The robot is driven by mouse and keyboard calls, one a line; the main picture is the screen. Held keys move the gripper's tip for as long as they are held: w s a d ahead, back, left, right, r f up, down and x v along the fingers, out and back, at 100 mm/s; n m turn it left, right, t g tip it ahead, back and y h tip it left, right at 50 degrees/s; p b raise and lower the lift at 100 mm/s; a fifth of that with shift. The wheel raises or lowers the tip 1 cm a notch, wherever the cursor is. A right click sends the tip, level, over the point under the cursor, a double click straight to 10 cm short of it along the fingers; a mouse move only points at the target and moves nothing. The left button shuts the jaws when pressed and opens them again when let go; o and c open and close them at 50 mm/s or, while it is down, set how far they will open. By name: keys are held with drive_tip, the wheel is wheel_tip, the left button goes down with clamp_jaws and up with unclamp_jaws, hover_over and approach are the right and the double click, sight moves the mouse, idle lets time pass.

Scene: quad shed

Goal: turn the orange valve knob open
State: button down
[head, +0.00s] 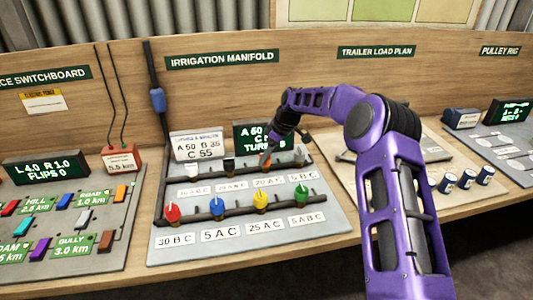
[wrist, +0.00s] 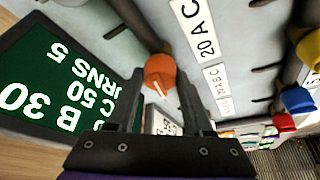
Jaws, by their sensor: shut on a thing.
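The orange valve knob (wrist: 160,73) shows in the wrist view between the tips of my gripper (wrist: 162,88), with a pale pointer mark on its face. My gripper's two dark fingers are shut on the knob. In the head view the orange knob (head: 265,160) sits on the upper pipe of the irrigation manifold, partly hidden by my gripper (head: 271,151). The label by this knob reads 20 AC (wrist: 203,29). Its exact turn angle is hard to tell.
Red (head: 173,212), blue (head: 217,207), yellow (head: 260,200) and green (head: 301,193) knobs stand on the lower pipe. A green display (head: 250,133) stands close behind my gripper. A white card (head: 198,145) stands to its left. My arm comes in from the right.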

drive_tip(key=shift+n+g+p, duration=0.35)
drive_tip(key=shift+n+g, duration=0.15)
drive_tip(key=shift+n, duration=1)
drive_tip(key=shift+c, duration=1.5)
unclamp_jaws()
drive_tip(key=shift+r, duration=0.1)
drive_tip(key=w+v, duration=0.1)
drive_tip(key=v, duration=1.6)
drive_tip(key=shift+s+d, duration=0.15)
drive_tip(key=shift+s, duration=0.15)
drive_tip(key=shift+r, duration=0.1)
